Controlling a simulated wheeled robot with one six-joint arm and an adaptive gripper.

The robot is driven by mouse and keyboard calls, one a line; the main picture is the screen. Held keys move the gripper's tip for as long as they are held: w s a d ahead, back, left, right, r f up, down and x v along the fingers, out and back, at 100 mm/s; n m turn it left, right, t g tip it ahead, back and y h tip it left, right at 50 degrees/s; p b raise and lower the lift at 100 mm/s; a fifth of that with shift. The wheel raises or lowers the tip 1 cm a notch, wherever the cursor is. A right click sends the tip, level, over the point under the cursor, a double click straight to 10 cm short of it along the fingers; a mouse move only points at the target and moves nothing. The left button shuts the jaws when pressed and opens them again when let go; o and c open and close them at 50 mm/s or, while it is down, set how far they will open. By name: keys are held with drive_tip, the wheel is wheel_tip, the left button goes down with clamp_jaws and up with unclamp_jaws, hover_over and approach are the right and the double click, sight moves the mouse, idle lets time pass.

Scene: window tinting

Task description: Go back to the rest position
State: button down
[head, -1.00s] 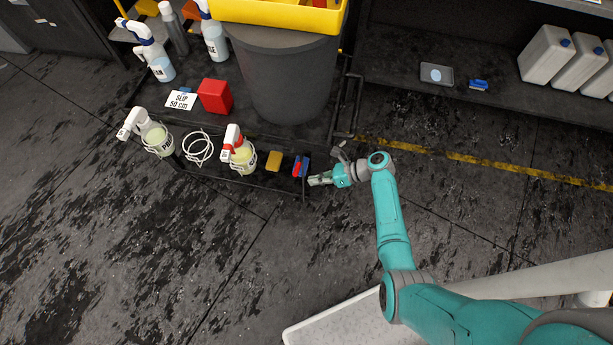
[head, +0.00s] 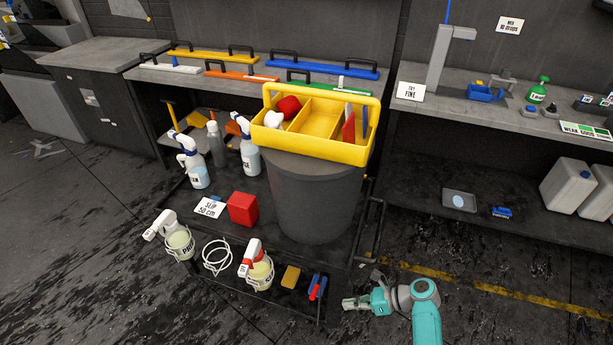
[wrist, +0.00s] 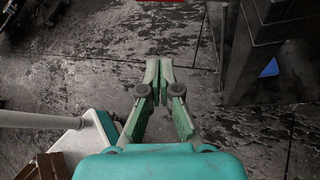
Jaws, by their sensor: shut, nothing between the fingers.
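My gripper (head: 355,303) is low at the lower right of the head view, just right of the cart's front right corner. In the wrist view my gripper (wrist: 158,66) points out over the wet, dark floor. Its green fingers meet at the tips and hold nothing. My teal arm runs down out of the head view from the wrist. The fingers look apart from the red and blue tool (head: 317,287) at the cart's front edge.
The low cart (head: 258,222) carries spray bottles, a white ring holder (head: 217,256), a red box (head: 243,208) and a grey bin (head: 316,198) under a yellow caddy (head: 318,118). Benches stand behind. Floor right of my gripper is clear, with a yellow line (head: 490,290).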

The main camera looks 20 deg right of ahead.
drive_tip(key=s+a+f+n+t+h, duration=0.1)
drive_tip(key=s+a+f+n+h, duration=0.3)
drive_tip(key=s+a+f, duration=0.5)
drive_tip(key=s+d+r+n+t+h, duration=0.1)
drive_tip(key=s+r+n+h, duration=0.15)
drive_tip(key=s, duration=0.35)
drive_tip(key=s+r+n+h, duration=0.1)
drive_tip(key=s+n+h, duration=0.1)
drive_tip(key=s+n, duration=0.3)
drive_tip(key=s+r+n+t+h, duration=0.1)
drive_tip(key=s+r+n, duration=0.4)
drive_tip(key=r, duration=0.6)
drive_tip(key=s+r+n+t, duration=0.4)
drive_tip(key=s+r+n, duration=0.1)
drive_tip(key=r, duration=0.6)
drive_tip(key=s+r+n+t+h, duration=0.1)
drive_tip(key=s+r+n+t, duration=0.2)
drive_tip(key=r, duration=0.8)
drive_tip(key=s+n, duration=0.2)
drive_tip(key=n, duration=0.1)
drive_tip(key=shift+s+d+h, duration=0.15)
drive_tip(key=shift+d+h, duration=0.15)
drive_tip(key=shift+h, duration=0.05)
